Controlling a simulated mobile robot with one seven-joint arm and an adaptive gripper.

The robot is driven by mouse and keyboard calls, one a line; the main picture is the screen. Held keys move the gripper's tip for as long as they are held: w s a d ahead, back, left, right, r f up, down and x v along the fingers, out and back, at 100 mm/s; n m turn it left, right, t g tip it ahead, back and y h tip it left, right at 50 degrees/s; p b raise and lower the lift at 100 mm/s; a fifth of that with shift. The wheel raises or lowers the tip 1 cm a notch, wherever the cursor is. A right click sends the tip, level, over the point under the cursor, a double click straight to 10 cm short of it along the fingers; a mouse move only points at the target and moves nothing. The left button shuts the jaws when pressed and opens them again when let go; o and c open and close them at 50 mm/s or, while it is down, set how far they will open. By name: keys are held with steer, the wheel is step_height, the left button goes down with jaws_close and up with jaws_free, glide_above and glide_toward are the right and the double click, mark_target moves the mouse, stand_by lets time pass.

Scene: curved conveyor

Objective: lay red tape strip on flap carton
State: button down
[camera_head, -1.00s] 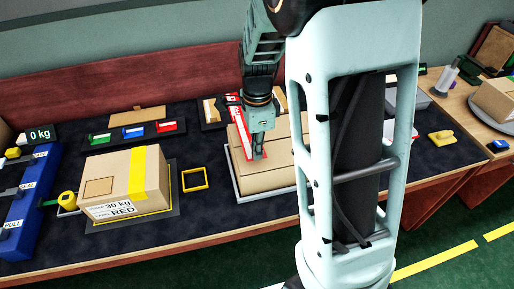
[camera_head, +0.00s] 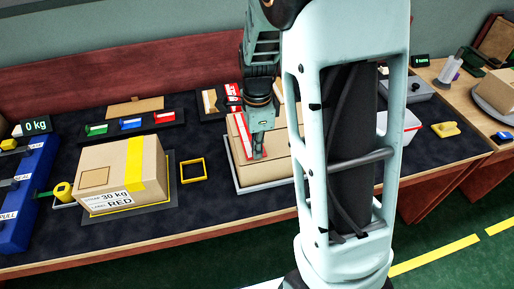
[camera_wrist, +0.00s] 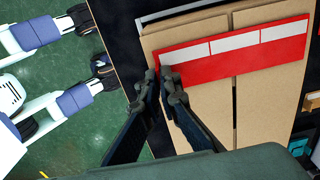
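The red tape strip (camera_wrist: 235,50), with white panels along one edge, lies across the top of the flap carton (camera_wrist: 197,110) and across its flap seam in the wrist view. It also shows on the carton's left part in the head view (camera_head: 239,136). The brown flap carton (camera_head: 279,151) stands on a pale tray. My gripper (camera_wrist: 159,74) points down at the near end of the strip, low over the carton's edge. Its fingertips are close together. Whether they still pinch the strip's end or stand just beside it is not clear.
A taped carton labelled RED (camera_head: 122,171) stands on a scale to the left, near a yellow square frame (camera_head: 194,170). Small coloured bins (camera_head: 131,123) are behind. A grey-lidded box (camera_head: 417,91) and a yellow tool (camera_head: 445,129) are at right. My arm hides the carton's right side.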

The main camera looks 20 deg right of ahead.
steer(key=c, duration=2.1)
jaws_free()
step_height(320, 180, up, 12)
steer(key=shift+r, duration=0.1)
